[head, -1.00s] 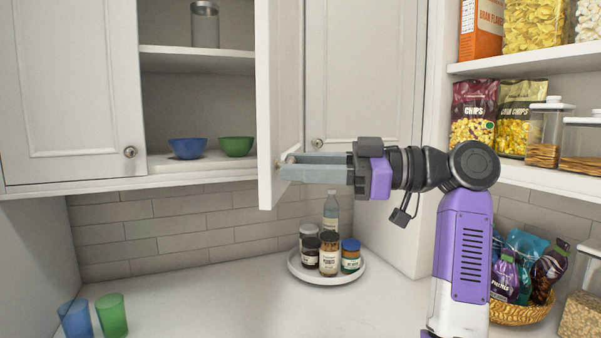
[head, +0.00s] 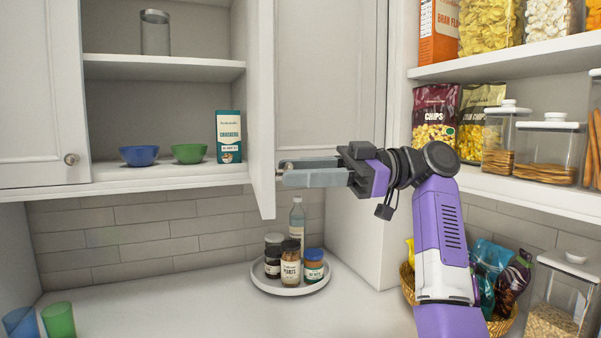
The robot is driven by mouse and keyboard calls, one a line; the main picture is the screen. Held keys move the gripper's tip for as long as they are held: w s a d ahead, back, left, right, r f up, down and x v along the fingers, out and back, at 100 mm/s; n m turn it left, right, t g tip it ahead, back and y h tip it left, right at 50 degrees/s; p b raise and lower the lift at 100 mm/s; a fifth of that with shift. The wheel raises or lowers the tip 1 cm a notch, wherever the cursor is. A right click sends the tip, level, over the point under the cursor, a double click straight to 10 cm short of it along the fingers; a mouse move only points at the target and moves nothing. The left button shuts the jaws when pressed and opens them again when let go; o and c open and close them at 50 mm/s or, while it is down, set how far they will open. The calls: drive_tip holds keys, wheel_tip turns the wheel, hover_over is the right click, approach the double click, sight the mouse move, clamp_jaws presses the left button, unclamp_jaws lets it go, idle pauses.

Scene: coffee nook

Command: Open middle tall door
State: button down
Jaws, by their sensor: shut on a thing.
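The middle tall door (head: 262,110) stands open, seen nearly edge-on in the head view, its bottom corner hanging above the counter. My gripper (head: 284,174) is shut on the door's knob (head: 281,167) at the door's lower part; the fingers partly hide the knob. The open cupboard (head: 165,68) behind the door shows shelves with a glass jar (head: 155,33), a blue bowl (head: 139,155), a green bowl (head: 189,153) and a crackers box (head: 229,137).
A closed door (head: 40,90) is at the left. Below are a round tray (head: 290,291) with jars and a bottle, and two cups (head: 59,320). Open shelves (head: 520,58) with food stand right of my arm. The counter's middle is clear.

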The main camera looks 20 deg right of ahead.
drive_tip(key=c, duration=1.1)
unclamp_jaws()
drive_tip(key=s+d+b, duration=0.1)
drive_tip(key=d, duration=0.6)
drive_tip(key=shift+s+d+b, duration=0.15)
drive_tip(key=shift+d+b, duration=0.1)
drive_tip(key=shift+b, duration=0.15)
